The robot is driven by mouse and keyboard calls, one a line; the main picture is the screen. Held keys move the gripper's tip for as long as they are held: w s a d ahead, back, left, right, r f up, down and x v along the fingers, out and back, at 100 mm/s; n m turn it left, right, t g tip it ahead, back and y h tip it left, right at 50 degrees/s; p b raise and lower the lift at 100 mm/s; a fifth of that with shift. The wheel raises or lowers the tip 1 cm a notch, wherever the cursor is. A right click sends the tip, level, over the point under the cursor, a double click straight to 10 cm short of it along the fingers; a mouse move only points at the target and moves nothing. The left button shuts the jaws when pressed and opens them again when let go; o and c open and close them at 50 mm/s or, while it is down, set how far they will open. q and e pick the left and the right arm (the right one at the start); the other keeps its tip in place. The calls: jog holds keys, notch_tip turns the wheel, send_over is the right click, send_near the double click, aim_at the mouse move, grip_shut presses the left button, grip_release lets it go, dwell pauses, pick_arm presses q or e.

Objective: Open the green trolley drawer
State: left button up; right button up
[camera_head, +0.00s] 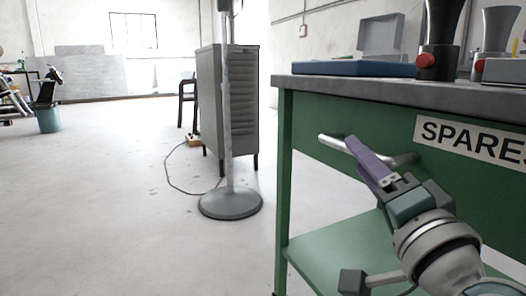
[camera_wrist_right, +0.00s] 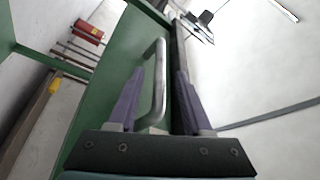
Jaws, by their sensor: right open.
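The green trolley (camera_head: 284,180) stands at the right of the head view. Its green drawer front (camera_head: 400,125) carries a white label reading "SPARE" and looks flush under the grey top. A metal bar handle (camera_head: 333,143) sticks out from the drawer front. My right gripper (camera_head: 353,142) is at the handle, its purple fingers pointing up and to the left. In the right wrist view the handle (camera_wrist_right: 160,80) runs between the two open fingers of the right gripper (camera_wrist_right: 159,72), nearer the left finger; contact is unclear. My left gripper is not in view.
On the trolley top (camera_head: 400,84) are a blue case (camera_head: 353,68) and dark cone-shaped items with red knobs (camera_head: 427,62). A lower green shelf (camera_head: 335,255) is below the drawer. A stand with a round base (camera_head: 230,203) and a grey cabinet (camera_head: 243,100) stand left of it.

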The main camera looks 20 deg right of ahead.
jog(key=shift+b+x, duration=0.3)
jog(key=shift+x, duration=1.8)
jog(key=shift+c, duration=0.3)
grip_shut()
